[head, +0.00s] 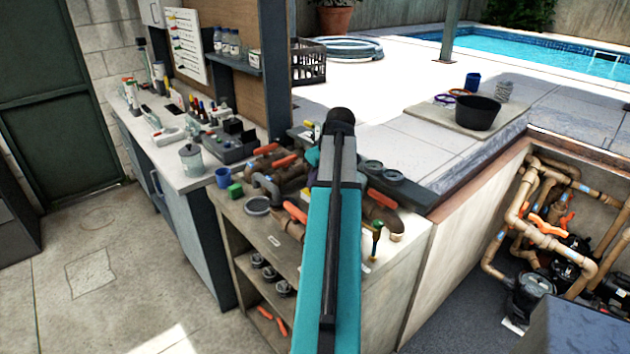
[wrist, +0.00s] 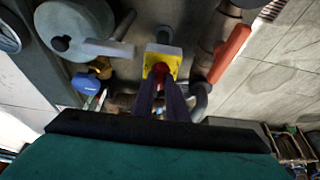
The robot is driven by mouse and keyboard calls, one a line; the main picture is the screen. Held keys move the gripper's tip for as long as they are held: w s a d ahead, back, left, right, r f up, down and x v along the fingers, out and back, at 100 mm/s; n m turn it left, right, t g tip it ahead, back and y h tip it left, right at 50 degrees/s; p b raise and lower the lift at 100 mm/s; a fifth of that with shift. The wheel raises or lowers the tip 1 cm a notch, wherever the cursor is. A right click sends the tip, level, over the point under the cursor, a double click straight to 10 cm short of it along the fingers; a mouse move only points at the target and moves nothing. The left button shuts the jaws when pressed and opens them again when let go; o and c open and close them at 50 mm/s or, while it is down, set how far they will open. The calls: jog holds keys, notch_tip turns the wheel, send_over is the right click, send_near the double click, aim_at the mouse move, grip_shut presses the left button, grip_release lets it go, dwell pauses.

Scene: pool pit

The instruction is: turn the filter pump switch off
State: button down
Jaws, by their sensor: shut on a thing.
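The pump switch shows in the wrist view as a grey box with a yellow plate (wrist: 174,53) and a red knob (wrist: 160,70) on it. My gripper (wrist: 162,80) is in front of the plate, its two dark fingers close together. The fingertips are shut on the red knob and partly cover it, so I cannot tell its setting. In the head view my teal arm reaches over the bench and hides the switch and the gripper.
Orange-handled pipe valves crowd the bench; an orange handle (wrist: 230,53) lies right of the switch and a grey round part (wrist: 75,28) with a lever left of it. A blue cup (head: 223,177) and a green block (head: 235,190) stand left of my arm. The pipe pit (head: 560,240) lies right.

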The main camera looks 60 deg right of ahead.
jog(key=shift+a+f, duration=0.1)
jog(key=shift+f, duration=0.05)
jog(key=c, duration=1.8)
grip_release()
jog(key=shift+o, duration=0.2)
jog(key=shift+r, duration=0.2)
jog(key=b+v, duration=0.3)
jog(key=v, duration=1)
jog(key=shift+r, duration=0.25)
notch_tip(320, 180, up, 10)
jog(key=p, duration=0.9)
jog(key=shift+p, duration=0.35)
